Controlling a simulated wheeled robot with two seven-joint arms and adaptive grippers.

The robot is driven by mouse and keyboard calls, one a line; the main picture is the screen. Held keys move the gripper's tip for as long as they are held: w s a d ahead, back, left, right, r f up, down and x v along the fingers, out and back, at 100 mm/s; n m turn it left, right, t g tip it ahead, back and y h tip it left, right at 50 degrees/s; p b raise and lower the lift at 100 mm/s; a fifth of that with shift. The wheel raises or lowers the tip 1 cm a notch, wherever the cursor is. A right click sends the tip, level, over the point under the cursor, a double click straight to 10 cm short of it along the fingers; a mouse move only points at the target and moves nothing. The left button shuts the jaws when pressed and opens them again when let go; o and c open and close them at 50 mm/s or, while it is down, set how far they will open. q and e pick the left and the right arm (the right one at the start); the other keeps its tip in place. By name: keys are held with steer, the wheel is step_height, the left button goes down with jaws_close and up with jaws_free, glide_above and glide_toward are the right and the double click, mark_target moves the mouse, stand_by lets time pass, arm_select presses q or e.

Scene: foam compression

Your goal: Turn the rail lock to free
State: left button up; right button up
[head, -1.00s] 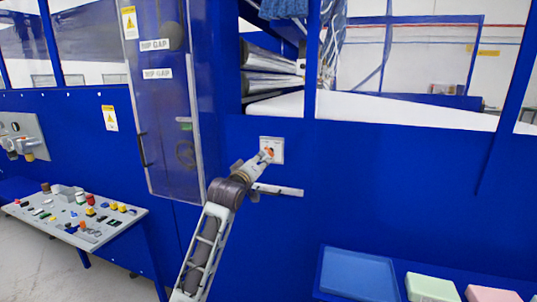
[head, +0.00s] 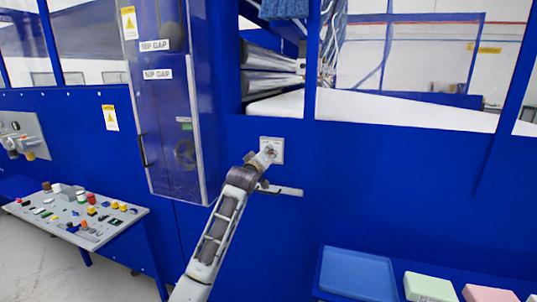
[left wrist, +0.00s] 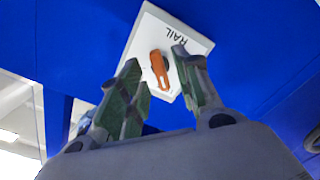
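The rail lock is an orange lever knob (left wrist: 160,70) on a white plate marked RAIL (left wrist: 196,43), seen in the left wrist view. In the head view the same white plate (head: 279,145) sits on the blue machine panel, and the gripper covers the knob. My left gripper (left wrist: 155,56) is open, with one finger on each side of the knob. A gap shows between the knob and the fingers; I cannot tell whether either touches it. In the head view the left gripper (head: 268,154) is right at the plate. My right gripper is not in view.
A grey bar (head: 284,191) juts out just below the plate. A blue tray (head: 357,274) and coloured foam blocks (head: 430,287) lie at lower right.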

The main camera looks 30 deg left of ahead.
arm_select(q)
steer(key=shift+x, duration=1)
jaws_close()
